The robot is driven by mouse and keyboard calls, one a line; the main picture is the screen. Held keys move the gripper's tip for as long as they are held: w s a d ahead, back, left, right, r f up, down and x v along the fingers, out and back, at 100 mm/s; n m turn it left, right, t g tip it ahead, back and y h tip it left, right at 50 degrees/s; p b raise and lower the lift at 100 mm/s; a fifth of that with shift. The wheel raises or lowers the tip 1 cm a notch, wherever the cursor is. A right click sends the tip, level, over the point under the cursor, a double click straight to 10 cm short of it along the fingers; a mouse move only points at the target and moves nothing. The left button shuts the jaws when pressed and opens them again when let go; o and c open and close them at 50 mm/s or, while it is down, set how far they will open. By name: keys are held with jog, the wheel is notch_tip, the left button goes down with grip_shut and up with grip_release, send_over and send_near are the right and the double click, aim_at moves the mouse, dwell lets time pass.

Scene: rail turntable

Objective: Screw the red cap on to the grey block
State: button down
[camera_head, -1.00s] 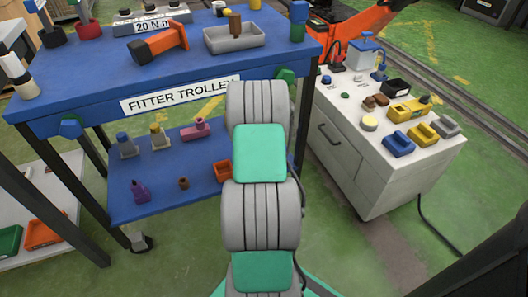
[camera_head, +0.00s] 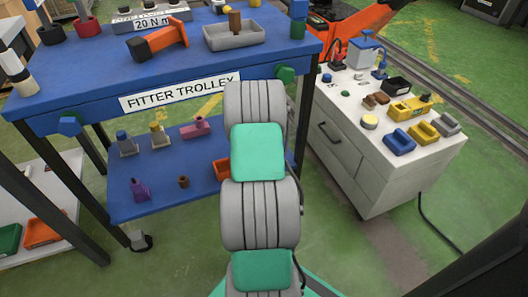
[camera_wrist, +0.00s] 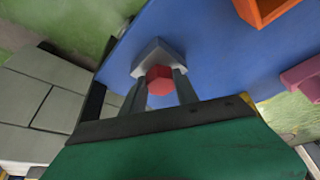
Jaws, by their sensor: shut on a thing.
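In the wrist view, my gripper (camera_wrist: 160,88) is shut on the red cap (camera_wrist: 160,77), with one finger on each side of it. The grey block (camera_wrist: 154,49) is directly beyond the cap, on a blue surface. The cap overlaps the block in this view, and I cannot tell whether it touches it or how far it is on the thread. In the head view, my arm hides the gripper, the red cap and the grey block.
The blue fitter trolley (camera_head: 60,123) has a lower shelf (camera_head: 160,205) with small parts. An orange tray (camera_wrist: 262,10) and a pink part (camera_wrist: 302,78) are near the block. A white cabinet (camera_head: 350,165) stands to the right.

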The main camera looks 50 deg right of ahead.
jog(key=m, duration=0.2)
jog(key=m+g, duration=0.1)
jog(key=m, duration=0.1)
jog(key=shift+w+g+b, duration=0.3)
jog(key=shift+w, duration=0.05)
jog(key=shift+s+m, duration=0.1)
jog(key=shift+m, duration=0.5)
jog(key=shift+g, duration=0.3)
jog(key=shift+w+m+g+b, duration=0.3)
jog(key=shift+m+b, duration=0.2)
jog(key=shift+m, duration=0.5)
jog(key=m+g+b, duration=0.1)
jog(key=m, duration=0.2)
jog(key=shift+d+r+m+g, duration=0.1)
jog(key=shift+m+g, duration=0.2)
jog(key=shift+m, duration=0.2)
jog(key=shift+w, duration=0.1)
